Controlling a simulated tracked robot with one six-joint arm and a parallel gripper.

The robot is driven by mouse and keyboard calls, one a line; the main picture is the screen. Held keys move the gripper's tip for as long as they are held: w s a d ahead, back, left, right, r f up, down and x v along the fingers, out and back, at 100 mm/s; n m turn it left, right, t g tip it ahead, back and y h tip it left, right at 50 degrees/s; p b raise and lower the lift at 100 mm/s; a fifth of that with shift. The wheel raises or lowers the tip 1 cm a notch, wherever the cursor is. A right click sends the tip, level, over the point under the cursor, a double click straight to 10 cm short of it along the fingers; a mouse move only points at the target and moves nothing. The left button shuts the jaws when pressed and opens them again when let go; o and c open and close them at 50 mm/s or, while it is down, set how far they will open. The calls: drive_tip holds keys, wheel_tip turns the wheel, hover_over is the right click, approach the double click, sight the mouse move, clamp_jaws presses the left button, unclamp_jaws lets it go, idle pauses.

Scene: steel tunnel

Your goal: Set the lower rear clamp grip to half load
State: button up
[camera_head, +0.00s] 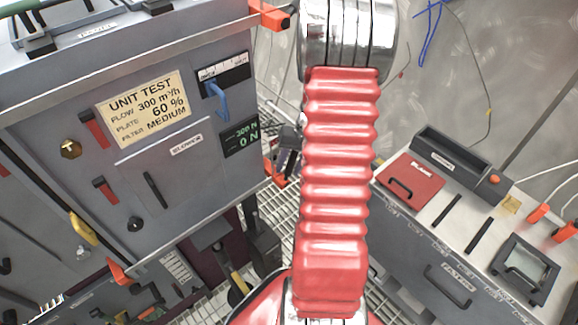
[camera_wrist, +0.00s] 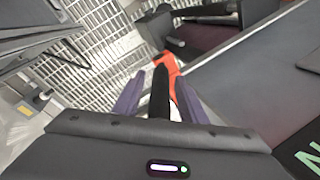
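In the wrist view the lower rear clamp shows an orange-red body (camera_wrist: 170,64) beside the cabinet edge, with a black grip (camera_wrist: 159,92) pointing toward the camera. My gripper (camera_wrist: 160,82) has its two purple fingers apart, one on each side of the black grip, with gaps that seem to remain. Whether either finger touches it I cannot tell. In the head view an orange part of this clamp (camera_head: 276,180) shows low beside the cabinet's right edge. My red-sleeved arm hides most of my gripper there. Another orange clamp (camera_head: 270,14) sits at the cabinet's upper right corner.
The grey blower cabinet (camera_head: 190,175) fills the left, with a test card (camera_head: 143,107) reading 300 m³/h, 60 %, medium. Its display (camera_head: 241,137) reads 300 and ON. A grey filter unit (camera_head: 440,245) stands right. Grating floor (camera_wrist: 95,50) lies below.

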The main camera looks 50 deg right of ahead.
drive_tip(key=shift+c, duration=0.7)
clamp_jaws()
drive_tip(key=shift+a, duration=0.15)
